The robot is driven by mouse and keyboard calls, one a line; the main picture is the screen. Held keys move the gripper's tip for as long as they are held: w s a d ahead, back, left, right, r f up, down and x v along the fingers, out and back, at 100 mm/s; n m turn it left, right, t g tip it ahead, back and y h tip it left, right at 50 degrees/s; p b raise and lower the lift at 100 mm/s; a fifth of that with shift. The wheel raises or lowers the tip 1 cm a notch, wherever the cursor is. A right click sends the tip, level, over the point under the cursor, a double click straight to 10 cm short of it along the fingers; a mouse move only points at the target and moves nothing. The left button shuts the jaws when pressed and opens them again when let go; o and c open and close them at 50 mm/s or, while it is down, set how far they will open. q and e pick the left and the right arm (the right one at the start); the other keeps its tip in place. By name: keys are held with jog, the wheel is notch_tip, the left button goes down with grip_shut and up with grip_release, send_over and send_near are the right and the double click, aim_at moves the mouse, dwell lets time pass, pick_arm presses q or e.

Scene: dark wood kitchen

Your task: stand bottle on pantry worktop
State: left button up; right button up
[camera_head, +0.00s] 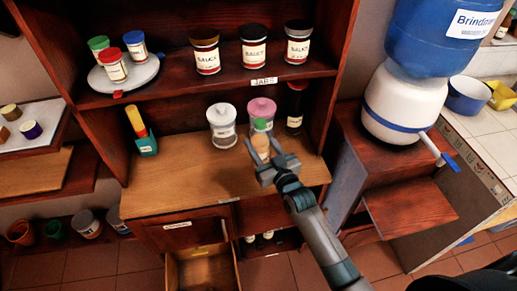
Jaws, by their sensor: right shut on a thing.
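A small tan bottle (261,142) with a green cap shows between the fingers of my right gripper (267,157). The gripper is shut on it, and the fingers hide its lower part. The bottle looks roughly upright. It is over the pantry worktop (170,185), a bare brown wood surface; I cannot tell whether its base touches the wood. My right arm comes in from the lower right. My left gripper is not in view.
On the worktop, a white-lidded jar (222,128), a pink-lidded jar (262,108) and a dark bottle (296,108) stand behind the gripper. A teal holder (146,146) is at left. The shelf above holds sauce jars (254,47). An open drawer (203,268) juts out below.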

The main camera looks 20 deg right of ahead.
aim_at(259, 152)
jog(key=shift+w+a, duration=0.15)
jog(key=shift+w, duration=0.05)
jog(key=shift+f+p, duration=0.65)
jog(key=shift+f, duration=1.4)
jog(key=shift+f, duration=0.15)
jog(key=o, duration=1.4)
jog(key=shift+s, duration=0.1)
